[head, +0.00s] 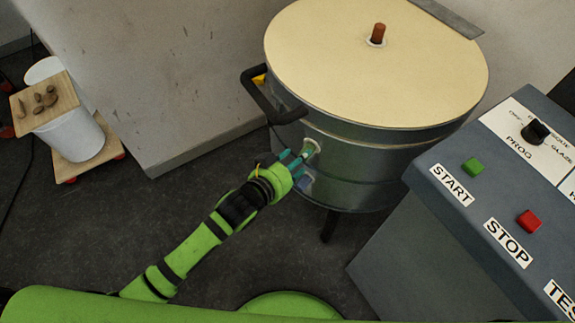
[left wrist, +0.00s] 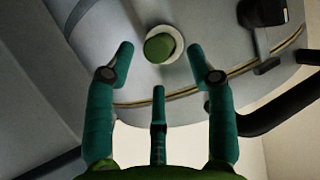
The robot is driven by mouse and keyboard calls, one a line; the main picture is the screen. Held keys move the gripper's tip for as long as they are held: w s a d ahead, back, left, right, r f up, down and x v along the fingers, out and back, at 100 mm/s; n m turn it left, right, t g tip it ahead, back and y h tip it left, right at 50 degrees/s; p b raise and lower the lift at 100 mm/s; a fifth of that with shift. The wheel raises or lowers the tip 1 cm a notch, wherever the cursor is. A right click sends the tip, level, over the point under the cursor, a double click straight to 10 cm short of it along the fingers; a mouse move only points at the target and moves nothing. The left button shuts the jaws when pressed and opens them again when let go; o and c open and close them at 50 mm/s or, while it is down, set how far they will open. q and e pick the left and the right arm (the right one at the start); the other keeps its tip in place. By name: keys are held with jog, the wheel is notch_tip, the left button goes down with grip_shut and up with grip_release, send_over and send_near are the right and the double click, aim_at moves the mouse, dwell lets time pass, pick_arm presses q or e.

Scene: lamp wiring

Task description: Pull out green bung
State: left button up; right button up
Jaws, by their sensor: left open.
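The green bung (head: 307,149) sits in a pale round port on the side of the metal kiln (head: 375,150). In the left wrist view the bung (left wrist: 159,47) shows as a green round end inside a white ring. My left gripper (head: 295,161) is open at the kiln wall, right by the bung. In the left wrist view its teal fingers are spread, with one tip on each side of the bung and a third finger below it. The fingers look apart from the bung; the exact distance is hard to tell. My right gripper is not in view.
A black handle (head: 262,98) juts from the kiln's left side, near my left arm. A control panel (head: 500,190) stands at the right. A brown plug (head: 378,33) stands on the kiln's cream lid.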

pick_arm(q)
jog(key=shift+x, duration=1.95)
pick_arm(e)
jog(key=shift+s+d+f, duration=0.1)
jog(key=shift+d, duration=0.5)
pick_arm(q)
grip_shut()
jog(key=shift+s, duration=0.1)
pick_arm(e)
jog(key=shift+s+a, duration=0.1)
pick_arm(q)
jog(key=shift+s+a, duration=0.2)
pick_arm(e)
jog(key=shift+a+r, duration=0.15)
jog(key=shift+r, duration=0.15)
pick_arm(q)
jog(key=shift+s+a+p, duration=0.2)
jog(key=shift+s+p, duration=0.1)
jog(key=shift+p, duration=0.2)
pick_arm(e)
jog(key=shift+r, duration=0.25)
pick_arm(q)
jog(key=s+a+p, duration=0.4)
jog(key=s+a, duration=0.1)
jog(key=s, duration=0.3)
jog(key=shift+p, duration=0.4)
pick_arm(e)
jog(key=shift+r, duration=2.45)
